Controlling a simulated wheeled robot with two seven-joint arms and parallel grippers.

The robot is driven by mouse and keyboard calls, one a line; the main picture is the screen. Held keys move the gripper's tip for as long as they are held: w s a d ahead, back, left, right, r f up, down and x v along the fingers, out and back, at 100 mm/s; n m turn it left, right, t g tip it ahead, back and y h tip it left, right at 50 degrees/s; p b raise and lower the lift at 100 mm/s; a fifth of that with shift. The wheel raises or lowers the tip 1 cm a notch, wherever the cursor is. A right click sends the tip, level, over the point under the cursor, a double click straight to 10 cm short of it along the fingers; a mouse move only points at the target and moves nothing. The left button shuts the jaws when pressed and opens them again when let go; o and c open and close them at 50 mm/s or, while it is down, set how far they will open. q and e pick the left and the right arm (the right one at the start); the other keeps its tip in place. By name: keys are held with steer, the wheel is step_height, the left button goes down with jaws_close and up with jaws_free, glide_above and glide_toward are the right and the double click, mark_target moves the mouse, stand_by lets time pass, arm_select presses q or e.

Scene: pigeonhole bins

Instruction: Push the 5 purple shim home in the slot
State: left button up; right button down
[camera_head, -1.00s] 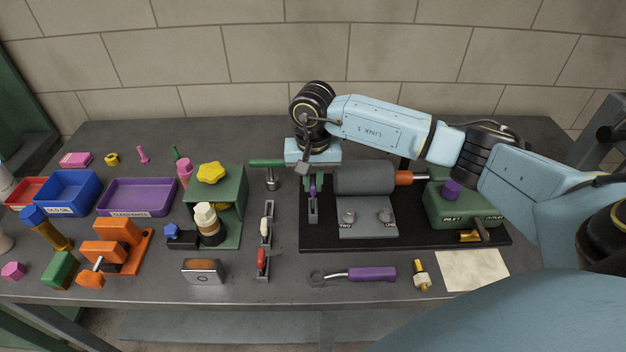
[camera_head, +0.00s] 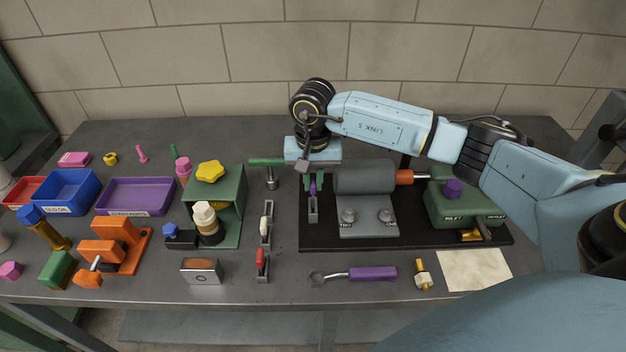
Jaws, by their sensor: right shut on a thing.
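The shim stands over a grey slotted block (camera_head: 313,209) on the black base plate, left of the grey cylinder. Its lower end meets the upper part of the slot; how deep it sits I cannot tell. The gripper body and fingers hide the shim's upper part. My left gripper is not in view.
The grey cylinder (camera_head: 364,176) and its grey plate (camera_head: 368,217) stand close right of the gripper. A green-handled tool (camera_head: 268,163) stands close left. A rail with white and red levers (camera_head: 265,238) lies left of the base plate (camera_head: 430,237). A purple-handled wrench (camera_head: 371,273) lies in front.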

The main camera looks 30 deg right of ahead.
mark_target(313, 192)
steer(key=shift+f+b, duration=1.95)
steer(key=shift+f, duration=0.2)
steer(key=c, duration=1.4)
jaws_free()
steer(key=shift+o, duration=0.2)
steer(key=shift+r, duration=0.1)
steer(key=shift+r+p, duration=1.4)
steer(key=shift+r, duration=1.05)
